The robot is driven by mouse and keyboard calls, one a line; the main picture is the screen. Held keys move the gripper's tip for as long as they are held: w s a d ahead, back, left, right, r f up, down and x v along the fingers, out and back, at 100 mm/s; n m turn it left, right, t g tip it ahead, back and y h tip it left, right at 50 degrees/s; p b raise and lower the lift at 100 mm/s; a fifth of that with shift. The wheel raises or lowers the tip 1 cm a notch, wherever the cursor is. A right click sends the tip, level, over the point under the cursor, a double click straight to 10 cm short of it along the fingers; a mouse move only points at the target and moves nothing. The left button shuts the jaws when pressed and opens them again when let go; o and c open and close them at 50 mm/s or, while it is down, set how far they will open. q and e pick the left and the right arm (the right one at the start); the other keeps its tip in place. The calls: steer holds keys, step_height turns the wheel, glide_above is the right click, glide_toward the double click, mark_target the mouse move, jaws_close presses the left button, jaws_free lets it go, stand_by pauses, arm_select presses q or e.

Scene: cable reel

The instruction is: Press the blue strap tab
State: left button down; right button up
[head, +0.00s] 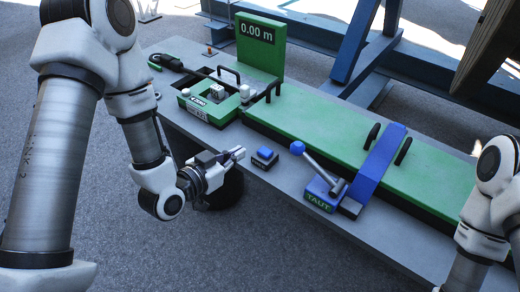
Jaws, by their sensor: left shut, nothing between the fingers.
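A blue strap (379,160) crosses the long green bench top and comes down at its front edge to a blue block (323,195) marked TAUT. A lever with a round blue knob (297,147) leans over this block. A small blue tab (265,153) sits on a dark box at the bench's front edge; its label is too small to read. My left gripper (239,153) is shut and empty, a little left of the small blue tab, pointing right toward it, apart from it in the picture. My right arm shows at the right edge; its gripper is out of view.
A green device (212,104) with handles stands on the grey bench (400,245), left of the tab. A green display panel (262,43) reads 0.00 m. Blue frame beams (357,42) and a brown reel part (490,50) stand behind.

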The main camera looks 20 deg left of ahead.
arm_select(q)
steer(key=w+d+b, duration=0.1)
steer(key=w+b, duration=0.2)
steer(key=p, duration=0.2)
glide_above(261, 160)
steer(key=shift+w+f, duration=0.25)
steer(key=shift+f, duration=0.95)
steer(key=f, duration=0.3)
steer(key=shift+s, duration=0.25)
steer(key=shift+a+f, duration=0.1)
steer(key=shift+f, duration=0.45)
